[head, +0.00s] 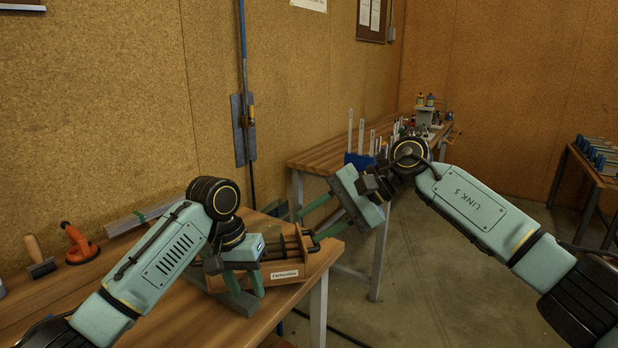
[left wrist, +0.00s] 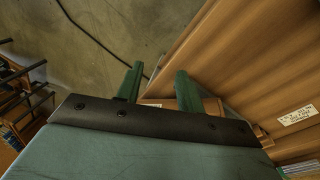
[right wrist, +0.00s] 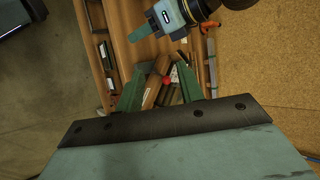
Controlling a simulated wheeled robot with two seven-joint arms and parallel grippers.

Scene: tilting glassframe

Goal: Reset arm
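My left gripper (head: 241,288) points down by the front left corner of a labelled wooden box on the near table. Its two green fingers stand apart in the left wrist view (left wrist: 158,88), with nothing seen held between them. My right gripper (head: 320,217) is in the air to the right of the box, fingers pointing left. In the right wrist view (right wrist: 160,88) its fingers are also apart, with the box's contents seen beyond them. I see no glass frame that I can make out for sure.
The wooden box (head: 283,272) holds several tools near the right end of the near table (head: 40,294). A second table (head: 322,156) stands behind. Open floor (head: 430,270) lies right.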

